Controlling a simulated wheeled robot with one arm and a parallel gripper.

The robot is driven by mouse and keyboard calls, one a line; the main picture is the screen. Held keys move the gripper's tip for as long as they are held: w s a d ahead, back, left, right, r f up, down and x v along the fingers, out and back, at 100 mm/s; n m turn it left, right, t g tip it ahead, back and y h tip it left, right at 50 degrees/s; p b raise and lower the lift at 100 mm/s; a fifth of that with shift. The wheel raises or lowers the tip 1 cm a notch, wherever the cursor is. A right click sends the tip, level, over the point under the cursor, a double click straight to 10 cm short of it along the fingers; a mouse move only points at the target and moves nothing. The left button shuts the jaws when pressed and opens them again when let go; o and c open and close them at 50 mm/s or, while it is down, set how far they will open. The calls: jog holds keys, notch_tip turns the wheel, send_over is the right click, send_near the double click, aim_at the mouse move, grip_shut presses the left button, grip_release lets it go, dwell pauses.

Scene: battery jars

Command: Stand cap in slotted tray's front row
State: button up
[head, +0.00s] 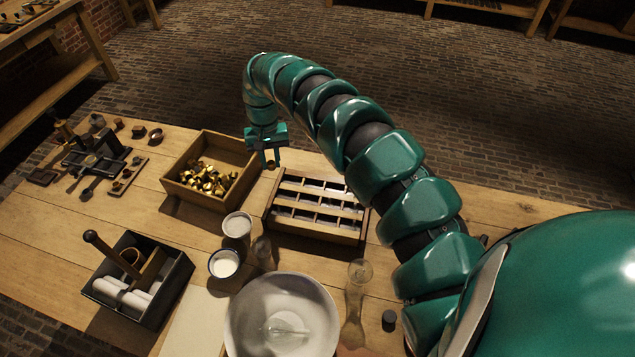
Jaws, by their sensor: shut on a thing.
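My gripper (270,160) is at the end of the teal arm, above the back left corner of the slotted tray. It is shut on a small dark coppery cap (270,165), which shows only as a small patch between the fingertips. The slotted tray (312,232) is a wooden box with pale slats across it and rows of dark openings. It stands on the table just right of the crate. Its back right part is close to my arm in the picture and partly hidden. I cannot tell whether its openings hold anything.
A wooden crate (183,188) holds a heap of brass caps (207,179). Two white-filled cups (237,225), a glass bowl (281,318) and clear glassware (359,273) stand in front of the tray. A dark caddy (138,279) stands front left. The table (500,213) is mostly bare at right.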

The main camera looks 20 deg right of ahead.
aim_at(272, 163)
jog(key=shift+m, duration=0.7)
jog(key=r+p, duration=0.2)
jog(key=r, duration=0.1)
jog(key=w+r+p, duration=0.1)
jog(key=shift+d+r, duration=0.15)
jog(key=shift+d, duration=0.1)
jog(key=shift+s+r+p, duration=0.2)
jog(key=shift+p, duration=0.4)
jog(key=s+a+m+p, duration=0.1)
jog(key=s+m+p, duration=0.1)
jog(key=s+p, duration=0.35)
jog(key=shift+w+d+f+b, duration=0.6)
jog(key=shift+d+f, duration=1.2)
jog(key=shift+d, duration=0.25)
jog(key=shift+w+d+f+b, duration=0.55)
jog(key=shift+d+f, duration=1.2)
jog(key=shift+d, duration=0.3)
jog(key=shift+w+d+f+b, duration=0.5)
jog(key=shift+w+d+f, duration=0.1)
jog(key=shift+d+f, duration=1.35)
jog(key=shift+d+f+b, duration=0.15)
jog(key=shift+f+b, duration=0.1)
jog(key=shift+f, duration=0.4)
jog(key=shift+d+f+b, duration=0.15)
jog(key=shift+f+b, duration=0.1)
jog(key=shift+f, duration=0.35)
jog(key=shift+a+f, duration=0.1)
jog(key=shift+f, duration=0.45)
jog(key=shift+a, duration=0.1)
